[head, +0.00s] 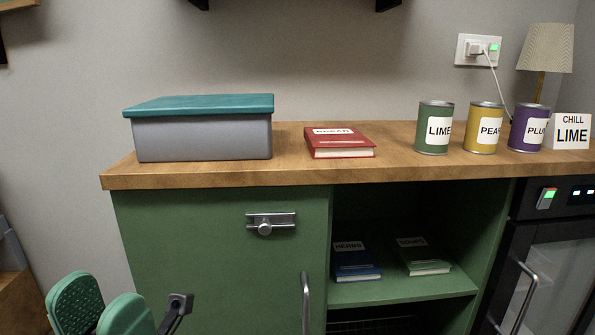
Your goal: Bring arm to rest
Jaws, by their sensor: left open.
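My left gripper (99,308) shows at the lower left, with two green padded fingers spread apart and nothing between them. It is in front of the green cabinet's (200,240) left side, below the wooden countertop (230,175), and appears apart from it. My right gripper is not in view.
On the countertop stand a grey box with a teal lid (200,135), a red book (340,142), and green, yellow and purple cans (483,145). The cabinet has a latch (270,224) and a handle (305,303). Two books lie on the open shelf (400,290). An appliance (560,270) stands right.

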